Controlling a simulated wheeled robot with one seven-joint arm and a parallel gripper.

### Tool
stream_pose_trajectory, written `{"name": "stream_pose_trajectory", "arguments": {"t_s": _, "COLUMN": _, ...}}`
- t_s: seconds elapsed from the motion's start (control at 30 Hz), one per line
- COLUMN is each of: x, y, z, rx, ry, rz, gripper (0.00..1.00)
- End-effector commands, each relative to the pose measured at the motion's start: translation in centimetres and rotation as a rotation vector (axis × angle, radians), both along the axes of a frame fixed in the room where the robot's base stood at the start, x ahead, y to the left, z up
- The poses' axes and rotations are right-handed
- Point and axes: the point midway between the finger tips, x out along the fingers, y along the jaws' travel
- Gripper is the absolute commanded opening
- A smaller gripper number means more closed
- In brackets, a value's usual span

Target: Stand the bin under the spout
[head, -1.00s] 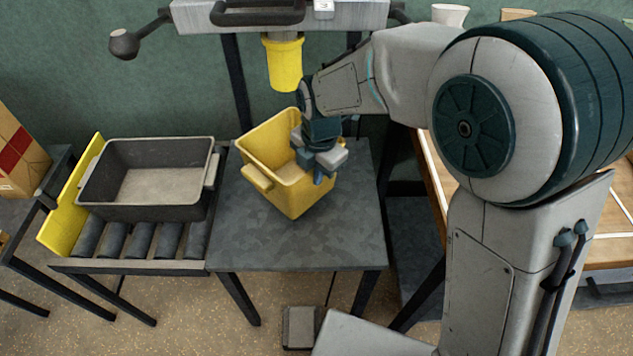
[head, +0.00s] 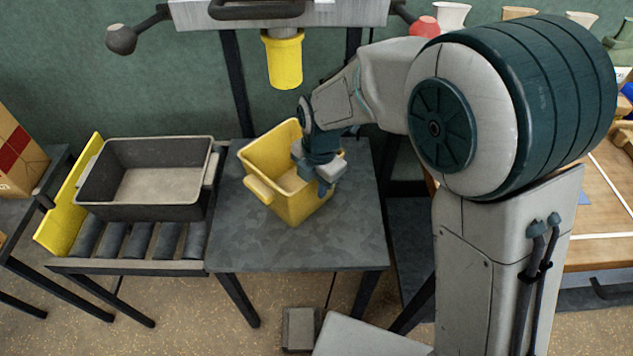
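The yellow bin (head: 278,160) is on or just above the grey metal table (head: 290,245), turned at an angle, its open top up. I cannot tell whether its base touches the table. My gripper (head: 325,182) is at the bin's right wall, with fingers over the rim; it appears shut on that side, though the contact is partly hidden. The yellow spout (head: 284,60) hangs from the grey machine above and behind the bin. The bin's handle (head: 259,190) faces front left.
A dark grey tray (head: 150,212) sits on rollers (head: 115,240) to the left, beside a yellow end plate (head: 70,205). A wooden table (head: 600,220) with cups stands at right. The front of the metal table is clear. A pedal (head: 299,328) is on the floor.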

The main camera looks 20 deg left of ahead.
Motion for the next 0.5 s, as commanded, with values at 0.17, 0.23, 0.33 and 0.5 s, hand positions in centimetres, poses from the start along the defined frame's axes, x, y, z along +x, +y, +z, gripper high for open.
{"name": "stream_pose_trajectory", "arguments": {"t_s": 0.17, "x": 0.0, "y": 0.0, "z": 0.9, "rx": 0.002, "ry": -0.002, "rz": 0.000, "gripper": 0.25}}
{"name": "stream_pose_trajectory", "arguments": {"t_s": 0.23, "x": 0.0, "y": 0.0, "z": 2.0, "rx": 0.003, "ry": -0.002, "rz": 0.000, "gripper": 0.25}}
{"name": "stream_pose_trajectory", "arguments": {"t_s": 0.33, "x": 0.0, "y": -0.2, "z": 4.2, "rx": 0.004, "ry": -0.004, "rz": 0.001, "gripper": 0.25}}
{"name": "stream_pose_trajectory", "arguments": {"t_s": 0.5, "x": -0.1, "y": -0.4, "z": 7.9, "rx": 0.005, "ry": -0.004, "rz": -0.001, "gripper": 0.25}}
